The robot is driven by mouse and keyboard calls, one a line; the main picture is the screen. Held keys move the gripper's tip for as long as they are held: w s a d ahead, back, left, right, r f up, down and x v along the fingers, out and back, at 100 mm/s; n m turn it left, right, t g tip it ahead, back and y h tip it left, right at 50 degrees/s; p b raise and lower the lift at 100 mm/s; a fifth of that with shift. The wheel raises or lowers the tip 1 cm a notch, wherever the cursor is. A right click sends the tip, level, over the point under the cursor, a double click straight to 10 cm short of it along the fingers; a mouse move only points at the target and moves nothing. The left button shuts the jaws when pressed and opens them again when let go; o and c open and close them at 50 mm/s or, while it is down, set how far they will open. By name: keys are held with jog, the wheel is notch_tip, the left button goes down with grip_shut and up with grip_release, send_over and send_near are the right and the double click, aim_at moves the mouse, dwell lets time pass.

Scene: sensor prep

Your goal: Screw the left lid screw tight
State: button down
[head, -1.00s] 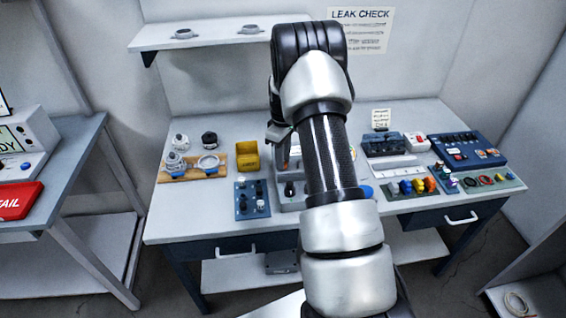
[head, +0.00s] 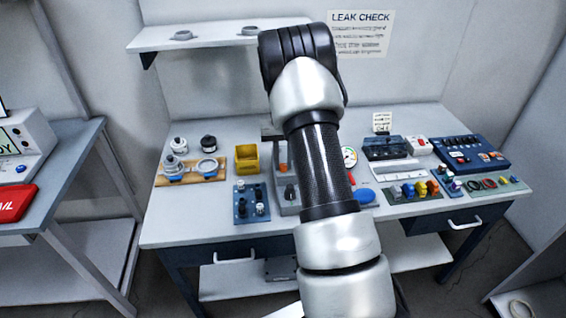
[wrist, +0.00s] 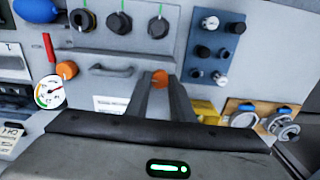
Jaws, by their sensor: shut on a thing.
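The left lid screw, an orange knob (wrist: 160,76), shows between my fingertips in the wrist view. My gripper (wrist: 161,84) is shut on it, and the fingers hide part of it. A second orange knob (wrist: 67,70) stands free at the other end of the grey lid in the wrist view. The lid has a bar handle (wrist: 110,70) between the two knobs. It belongs to a grey device with several black dials (wrist: 119,23). In the head view an orange knob (head: 283,167) shows beside my arm, which hides much of the device and my gripper.
A white dial gauge (wrist: 49,91) stands close by the free knob. A yellow bin (head: 247,158), a wooden board with metal parts (head: 206,178) and a blue peg block (head: 251,203) are left of the device. The bench front (head: 200,228) is clear.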

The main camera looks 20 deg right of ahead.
jog(key=m, duration=0.4)
jog(key=shift+m, duration=0.3)
jog(key=m, duration=0.4)
jog(key=shift+m, duration=0.3)
jog(key=m, duration=0.4)
jog(key=shift+m+p, duration=0.5)
jog(key=shift+m, duration=1.6)
jog(key=c, duration=1.5)
grip_release()
jog(key=shift+c, duration=0.2)
jog(key=shift+r, duration=0.1)
